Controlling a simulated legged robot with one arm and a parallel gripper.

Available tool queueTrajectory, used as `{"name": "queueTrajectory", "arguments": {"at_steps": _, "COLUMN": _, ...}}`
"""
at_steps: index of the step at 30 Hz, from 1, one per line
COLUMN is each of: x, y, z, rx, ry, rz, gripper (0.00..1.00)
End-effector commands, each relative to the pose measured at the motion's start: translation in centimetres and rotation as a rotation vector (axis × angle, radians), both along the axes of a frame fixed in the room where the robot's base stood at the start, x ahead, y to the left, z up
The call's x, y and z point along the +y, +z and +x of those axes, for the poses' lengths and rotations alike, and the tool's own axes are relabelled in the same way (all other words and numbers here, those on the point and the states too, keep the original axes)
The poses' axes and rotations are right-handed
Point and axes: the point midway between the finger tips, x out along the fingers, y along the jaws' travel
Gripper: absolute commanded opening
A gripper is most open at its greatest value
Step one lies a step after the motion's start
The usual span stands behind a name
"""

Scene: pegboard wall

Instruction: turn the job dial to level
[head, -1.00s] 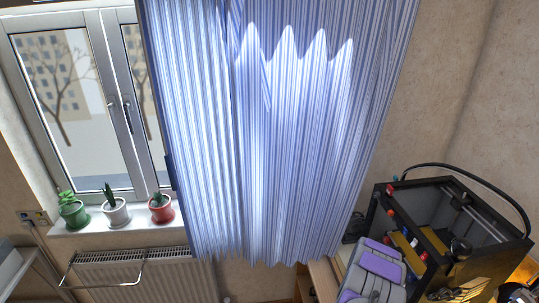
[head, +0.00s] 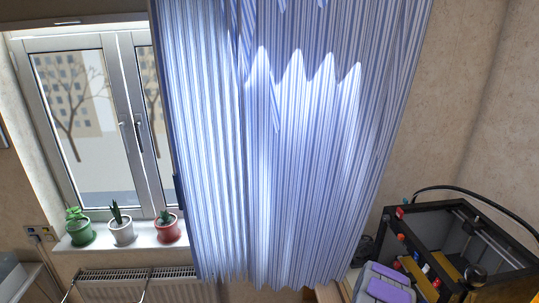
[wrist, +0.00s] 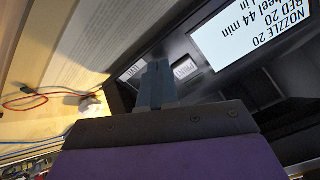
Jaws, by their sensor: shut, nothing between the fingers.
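In the wrist view, my gripper (wrist: 157,76) is shut and empty, its grey fingers pointing at the dark front panel of the 3D printer (wrist: 285,110). A small label reading PRINT (wrist: 187,67) is just right of the fingertips. Another pale label (wrist: 133,70), too small to read, is just left of them. I cannot make out the job dial or its setting; the fingers cover the panel between the labels. I cannot tell whether the fingertips touch the panel. In the head view, the printer (head: 452,222) stands at the lower right as an open-topped black frame.
The printer's lit screen (wrist: 255,40) shows nozzle, bed and reel readings. A red cable (wrist: 25,97) lies to the left of the gripper. In the head view, a striped curtain (head: 300,150) hangs left of the printer. Potted plants (head: 122,230) stand on the windowsill.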

Motion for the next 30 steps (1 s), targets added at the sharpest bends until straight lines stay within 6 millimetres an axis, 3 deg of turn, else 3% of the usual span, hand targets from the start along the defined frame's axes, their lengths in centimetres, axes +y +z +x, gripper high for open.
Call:
{"name": "queueTrajectory", "arguments": {"at_steps": 13, "x": 3.1, "y": 3.7, "z": -0.1, "rx": -0.002, "ry": 0.003, "rz": 0.002, "gripper": 0.00}}
{"name": "queueTrajectory", "arguments": {"at_steps": 23, "x": 3.3, "y": 3.9, "z": -0.3, "rx": 0.001, "ry": 0.002, "rz": 0.001, "gripper": 0.00}}
{"name": "queueTrajectory", "arguments": {"at_steps": 30, "x": 3.9, "y": 4.5, "z": -2.0, "rx": 0.006, "ry": 0.002, "rz": 0.000, "gripper": 0.00}}
